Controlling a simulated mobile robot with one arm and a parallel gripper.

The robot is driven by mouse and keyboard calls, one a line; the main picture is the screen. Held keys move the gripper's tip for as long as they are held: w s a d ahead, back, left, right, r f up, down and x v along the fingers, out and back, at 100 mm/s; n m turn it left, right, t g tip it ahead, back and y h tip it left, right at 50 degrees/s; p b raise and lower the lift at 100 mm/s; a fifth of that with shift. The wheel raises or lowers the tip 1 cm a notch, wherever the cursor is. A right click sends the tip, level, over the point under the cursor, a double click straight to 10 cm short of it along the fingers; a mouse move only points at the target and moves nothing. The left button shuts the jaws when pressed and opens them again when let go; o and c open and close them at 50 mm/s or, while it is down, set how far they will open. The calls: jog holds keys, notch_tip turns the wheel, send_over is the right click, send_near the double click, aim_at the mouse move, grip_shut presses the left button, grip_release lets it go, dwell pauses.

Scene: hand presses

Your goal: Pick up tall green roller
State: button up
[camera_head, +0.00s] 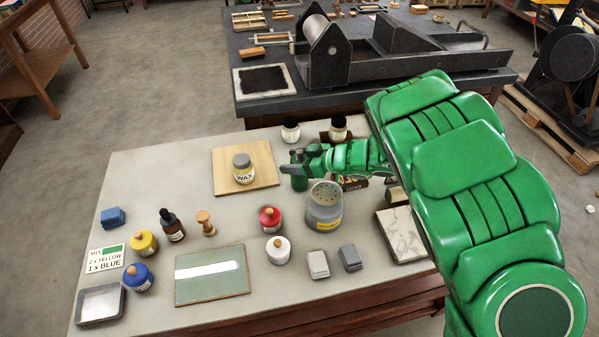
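My green arm reaches in from the right, and my gripper (303,158) is over the back middle of the grey-topped table (140,175). A small dark green upright shape (299,178) stands right below the fingertips. It looks like the tall green roller, but it is too small and too close in colour to the gripper to be sure. I cannot tell whether the fingers are around it, touching it or apart from it. The fingers' opening is not clear in this view.
A grey shaker tub (324,208) stands just in front of my gripper. A wax jar (243,169) on a wooden board (228,158) is to its left. A dark box (349,183) lies partly under my arm. Two jars stand behind. The table's left back is clear.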

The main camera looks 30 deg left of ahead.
jog(key=c, duration=0.9)
jog(key=shift+o, duration=0.2)
jog(key=shift+r, duration=0.1)
